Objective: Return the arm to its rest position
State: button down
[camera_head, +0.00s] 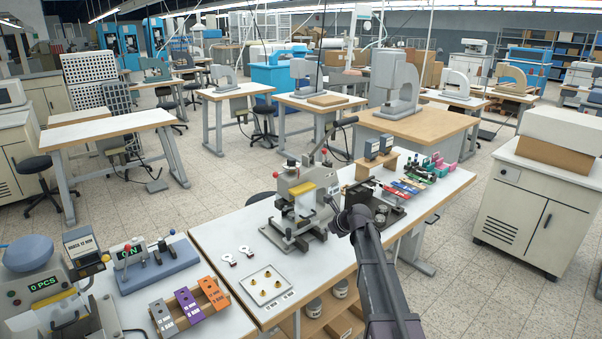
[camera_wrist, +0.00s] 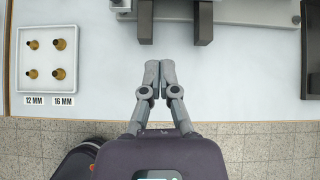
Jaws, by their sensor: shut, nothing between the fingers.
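My arm (camera_head: 380,280) reaches up from the lower right in the head view, over the front edge of the workbench, with its wrist by the stamping press (camera_head: 300,195). In the wrist view my gripper (camera_wrist: 159,66) is shut and empty. Its fingertips touch each other over the bare white bench top (camera_wrist: 105,70), just in front of the dark feet (camera_wrist: 204,25) of a machine base. In the head view the fingers cannot be made out clearly.
A white tray (camera_head: 250,292) with brass pieces lies left; its labels read 12 MM and 16 MM in the wrist view (camera_wrist: 75,85). Two metal tags (camera_head: 229,259) lie behind it. Colored strips (camera_head: 405,188) lie right. Jars (camera_head: 313,306) stand below.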

jog(key=s+d+f+n+g+h, duration=0.1)
jog(key=s+f+n+g+h, duration=0.1)
jog(key=s+n, duration=0.7)
jog(key=s+d+f+n+g+h, duration=0.1)
jog(key=s+f+n+g, duration=0.1)
jog(key=s+n, duration=0.7)
jog(key=s+d+f+n+g+h, duration=0.1)
jog(key=s+n+g+h, duration=0.1)
jog(key=s+n, duration=0.8)
jog(key=shift+s+f+g+h, duration=0.35)
jog(key=shift+s+g, duration=0.45)
jog(key=shift+s, duration=2.05)
jog(key=shift+d, duration=0.1)
